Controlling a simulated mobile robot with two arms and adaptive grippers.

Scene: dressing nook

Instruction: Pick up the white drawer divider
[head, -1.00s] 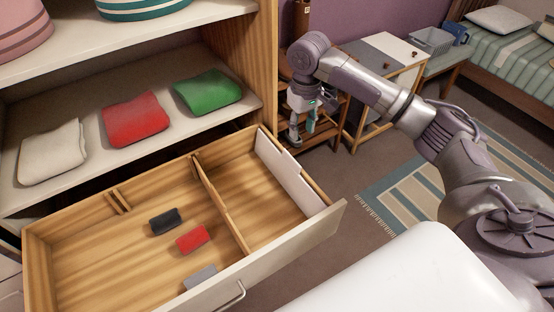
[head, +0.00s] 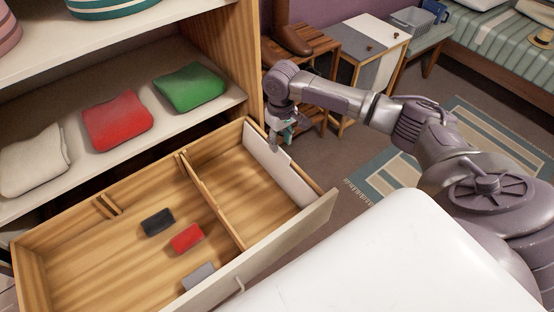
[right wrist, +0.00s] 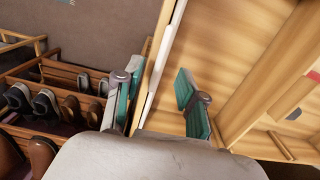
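The white drawer divider (head: 273,168) is a thin flat panel standing along the right side wall of the open wooden drawer (head: 316,206). In the right wrist view the divider (right wrist: 163,62) shows edge-on as a white strip beside the wooden wall. My right gripper (head: 282,139) is at the far part of the divider, at the drawer's right edge. In the right wrist view the gripper (right wrist: 160,80) is open, with one teal-padded finger on each side of the wall and divider. Contact cannot be told. My left gripper is not in view.
The drawer holds a black block (head: 158,222), a red block (head: 187,238) and a grey block (head: 199,276), left of a wooden partition (head: 213,200). A shelf with folded red cloth (head: 117,120) overhangs the drawer's back. A shoe rack (right wrist: 62,88) stands beyond.

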